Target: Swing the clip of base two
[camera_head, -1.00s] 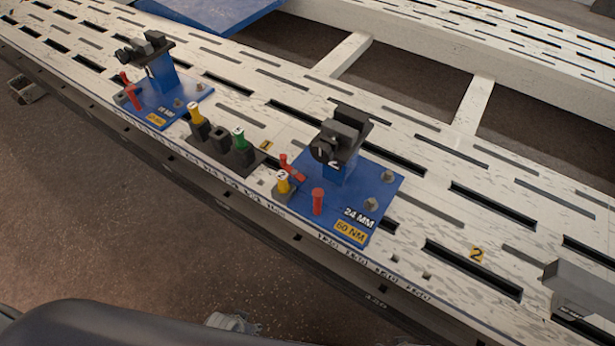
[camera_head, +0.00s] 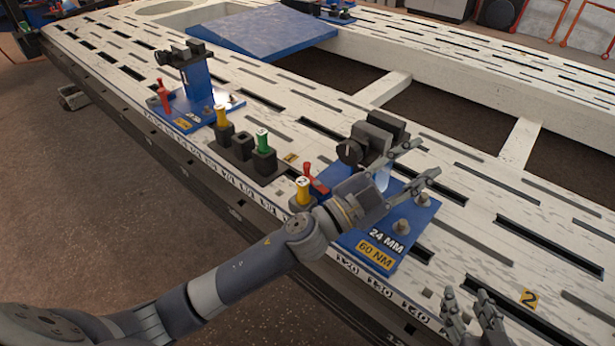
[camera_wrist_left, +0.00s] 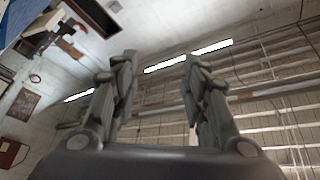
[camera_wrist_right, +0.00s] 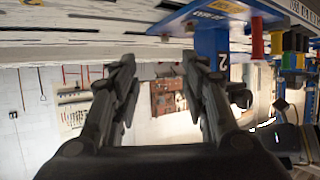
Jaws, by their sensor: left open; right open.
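Base two is a blue plate (camera_head: 385,262) marked 24 MM and 60 NM, with a blue post carrying a black clamp head (camera_head: 368,145). A small red lever (camera_head: 317,185), perhaps the clip, sits at its left corner beside a yellow-topped peg (camera_head: 303,192). My left gripper (camera_head: 428,158) is open and empty above the plate, right of the head; its forearm hides the plate's front left part. In the left wrist view the open fingers (camera_wrist_left: 160,60) face ceiling and wall. My right gripper (camera_head: 466,295) is open near the bench edge. The right wrist view shows the post marked 2 (camera_wrist_right: 212,65).
A second blue base (camera_head: 190,118) with a red lever (camera_head: 163,97) stands farther left. A black holder (camera_head: 240,150) with yellow and green pegs sits between the bases. The slotted white bench (camera_head: 480,180) is mostly clear to the right, around the yellow 2 tag (camera_head: 528,298).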

